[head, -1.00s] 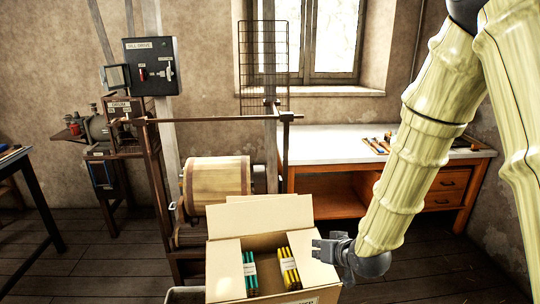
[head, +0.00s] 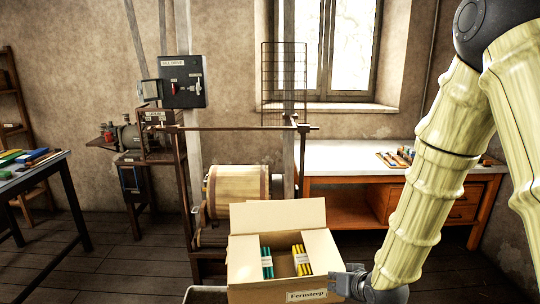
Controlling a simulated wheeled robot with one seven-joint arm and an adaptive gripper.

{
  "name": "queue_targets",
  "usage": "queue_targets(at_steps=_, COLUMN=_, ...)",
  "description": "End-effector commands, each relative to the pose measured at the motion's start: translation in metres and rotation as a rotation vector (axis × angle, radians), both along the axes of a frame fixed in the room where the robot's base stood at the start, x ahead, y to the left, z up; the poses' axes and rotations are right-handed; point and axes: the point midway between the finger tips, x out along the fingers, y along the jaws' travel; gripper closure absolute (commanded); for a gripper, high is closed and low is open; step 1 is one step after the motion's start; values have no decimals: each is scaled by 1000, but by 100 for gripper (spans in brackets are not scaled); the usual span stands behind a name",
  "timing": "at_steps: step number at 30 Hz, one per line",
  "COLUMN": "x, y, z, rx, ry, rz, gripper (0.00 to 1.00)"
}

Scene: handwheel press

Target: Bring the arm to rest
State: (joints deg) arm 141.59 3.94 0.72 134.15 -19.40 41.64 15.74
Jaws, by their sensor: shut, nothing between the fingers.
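My arm hangs down the right side of the head view in pale ribbed sleeves. My gripper (head: 340,281) is at its lower end, shut and empty, beside the right wall of an open cardboard box. I cannot tell whether it touches the box. The cardboard box (head: 275,217) has raised flaps and a label on its front. Inside it are a green bundle (head: 267,263) and a yellow bundle (head: 302,260), each with a paper band.
A wooden drum (head: 236,190) in a frame stands behind the box. A control panel (head: 183,82) is above it at left. A workbench (head: 345,158) with tools stands under the window. A dark table (head: 25,180) is at the left.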

Motion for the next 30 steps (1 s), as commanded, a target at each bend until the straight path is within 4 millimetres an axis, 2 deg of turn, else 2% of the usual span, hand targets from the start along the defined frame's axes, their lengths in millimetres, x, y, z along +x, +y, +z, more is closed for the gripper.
queue_targets(at_steps=8, x=-26, y=-7, z=-48, rx=-19, ry=84, rz=-17, gripper=100)
queue_targets(at_steps=14, x=-60, y=-11, z=-102, rx=-44, ry=185, rz=-29, gripper=100)
queue_targets(at_steps=21, x=-129, y=-21, z=-181, rx=-89, ry=354, rz=-46, gripper=100)
queue_targets(at_steps=26, x=-182, y=-27, z=-227, rx=-123, ry=468, rz=-52, gripper=100)
queue_targets(at_steps=30, x=-232, y=-33, z=-261, rx=-153, ry=569, rz=-56, gripper=100)
